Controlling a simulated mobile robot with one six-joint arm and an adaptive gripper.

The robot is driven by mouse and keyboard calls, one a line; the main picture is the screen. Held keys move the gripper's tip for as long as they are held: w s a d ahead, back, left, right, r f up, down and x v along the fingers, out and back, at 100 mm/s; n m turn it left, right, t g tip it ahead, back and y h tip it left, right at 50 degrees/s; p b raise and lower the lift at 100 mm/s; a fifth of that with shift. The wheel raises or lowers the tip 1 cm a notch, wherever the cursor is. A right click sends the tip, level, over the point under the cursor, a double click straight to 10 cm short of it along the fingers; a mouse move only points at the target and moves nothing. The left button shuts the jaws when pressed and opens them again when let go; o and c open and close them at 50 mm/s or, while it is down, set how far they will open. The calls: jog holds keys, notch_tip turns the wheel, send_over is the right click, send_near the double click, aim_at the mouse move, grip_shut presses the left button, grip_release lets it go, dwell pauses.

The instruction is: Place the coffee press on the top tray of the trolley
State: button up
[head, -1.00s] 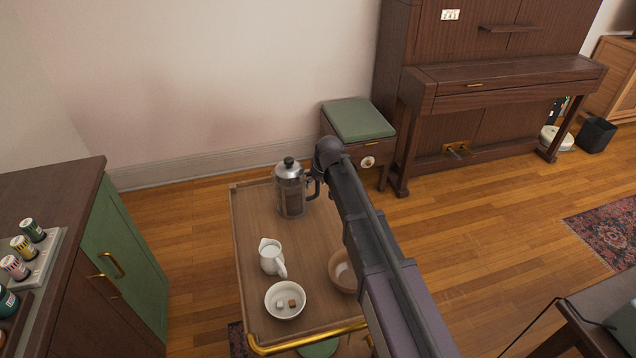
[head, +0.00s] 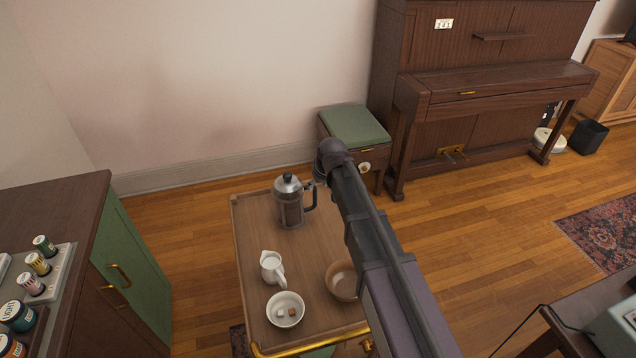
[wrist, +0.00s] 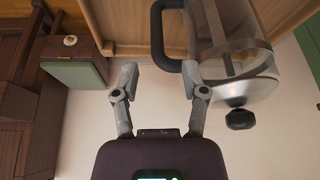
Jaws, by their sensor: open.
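The coffee press (head: 291,208), clear glass with a metal lid and black handle, stands upright on the top tray (head: 254,228) of the wooden trolley, near its far end. My gripper (wrist: 160,78) is open and empty. In the wrist view the press (wrist: 232,50) appears upside down at upper right, its black handle (wrist: 158,35) just past the fingertips and closest to the right one. The handle is not between the fingers. In the head view my arm largely hides the gripper, which is just right of the handle.
A white jug (head: 271,266), a white bowl with cubes (head: 285,309) and a brown bowl (head: 342,281) share the tray. A brass rail (head: 300,342) edges its near end. A green-topped stool (head: 354,126) and a piano (head: 490,90) stand behind; a cabinet (head: 135,262) is at left.

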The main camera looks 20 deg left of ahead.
jog(key=shift+p+v, duration=1.85)
jog(key=shift+v, duration=0.5)
jog(key=shift+d, duration=0.1)
jog(key=s+d+m+g+h, duration=0.1)
jog(key=s+d, duration=0.4)
jog(key=d, duration=0.7)
jog(key=s+d+f+m+g+h, duration=0.1)
jog(key=s+d+m, duration=0.3)
jog(key=d, duration=0.8)
jog(key=s+d+m+g+h, duration=0.1)
jog(key=s+d+m, duration=0.2)
jog(key=s+d, duration=0.5)
jog(key=d, duration=0.3)
jog(key=shift+s+d+f, duration=0.2)
jog(key=shift+d, duration=0.2)
